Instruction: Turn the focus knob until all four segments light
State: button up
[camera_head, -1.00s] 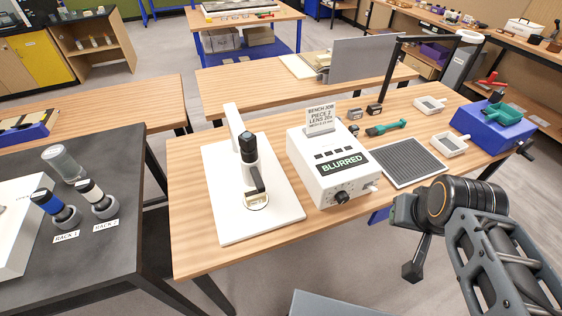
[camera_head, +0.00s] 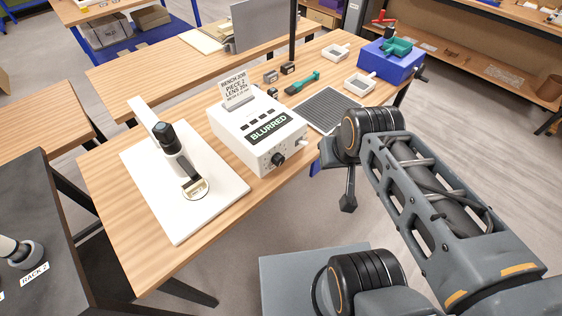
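The white control box (camera_head: 240,135) stands on the wooden bench, its display (camera_head: 269,129) reading BLURRED in green. The black focus knob (camera_head: 278,159) is on its front face, low down. The small segments (camera_head: 258,118) on its top look dark. A microscope (camera_head: 172,145) stands on a white base plate (camera_head: 190,221) left of the box, with a small pale piece on its round stage (camera_head: 194,188). My gripper (camera_head: 348,203) seems to hang below the end of my arm, right of the knob and apart from it. Its fingers are too small and dark to read.
A grey ribbed mat (camera_head: 328,111), white trays (camera_head: 360,83), a green-handled brush (camera_head: 302,84) and a blue box (camera_head: 391,66) lie right of and behind the control box. A card holder (camera_head: 238,98) stands on it. Floor in front of the bench is clear.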

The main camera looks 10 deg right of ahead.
aim_at(277, 159)
jog(key=z, duration=2.25)
jog(key=k, duration=1.05)
jog(key=u, duration=2.05)
